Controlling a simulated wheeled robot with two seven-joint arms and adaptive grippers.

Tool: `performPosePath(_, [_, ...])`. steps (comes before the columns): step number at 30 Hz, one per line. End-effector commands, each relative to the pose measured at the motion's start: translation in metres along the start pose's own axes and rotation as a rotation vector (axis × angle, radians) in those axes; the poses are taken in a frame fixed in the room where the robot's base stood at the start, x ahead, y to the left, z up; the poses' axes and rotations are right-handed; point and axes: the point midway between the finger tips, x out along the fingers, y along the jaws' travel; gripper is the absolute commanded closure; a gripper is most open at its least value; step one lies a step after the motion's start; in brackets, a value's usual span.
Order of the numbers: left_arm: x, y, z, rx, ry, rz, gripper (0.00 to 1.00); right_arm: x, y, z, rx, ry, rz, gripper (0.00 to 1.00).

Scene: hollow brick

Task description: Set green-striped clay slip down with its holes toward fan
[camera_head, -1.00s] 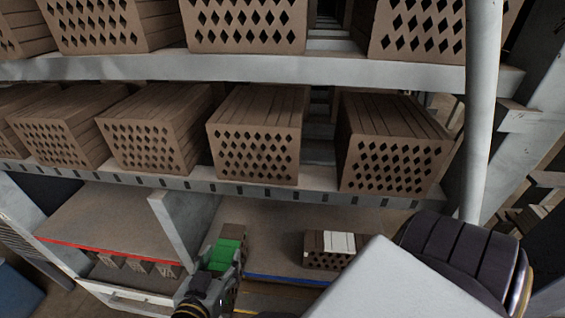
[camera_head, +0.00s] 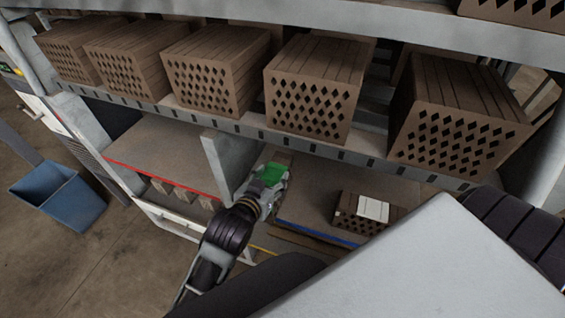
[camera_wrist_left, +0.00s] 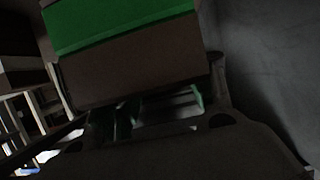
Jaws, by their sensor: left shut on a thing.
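The green-striped clay slip (camera_head: 272,172) is a brown block with a green band, in my left gripper (camera_head: 268,187) by the end of a grey divider wall. It fills the top of the left wrist view (camera_wrist_left: 130,60), where the left gripper's fingers (camera_wrist_left: 150,108) are closed on it. The wrist view is dark and I cannot tell which way its holes face. My right gripper is not in view. I cannot make out a fan in these frames.
A white-striped brick (camera_head: 362,212) lies on the blue-edged shelf (camera_head: 310,228). A grey divider (camera_head: 222,165) separates it from the red-edged shelf (camera_head: 165,160). Large hollow bricks (camera_head: 310,90) fill the rack above. A blue bin (camera_head: 60,195) stands on the floor at left.

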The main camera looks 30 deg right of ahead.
Motion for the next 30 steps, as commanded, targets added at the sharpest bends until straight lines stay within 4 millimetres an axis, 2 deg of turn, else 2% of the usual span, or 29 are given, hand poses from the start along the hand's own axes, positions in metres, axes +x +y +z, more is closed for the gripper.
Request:
performPosePath(1, [0.005,0.000,-0.007,0.000,0.008,0.000,0.75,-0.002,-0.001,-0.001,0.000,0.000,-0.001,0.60])
performPosePath(11, [0.036,0.000,-0.020,0.000,0.008,0.001,0.75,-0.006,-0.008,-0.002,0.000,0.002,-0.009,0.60])
performPosePath(24, [0.075,0.000,-0.036,0.000,0.008,0.001,0.75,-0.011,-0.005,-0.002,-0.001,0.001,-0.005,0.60])
performPosePath(30, [0.086,0.000,-0.040,0.000,0.007,0.001,0.75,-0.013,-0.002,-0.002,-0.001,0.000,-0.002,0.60])
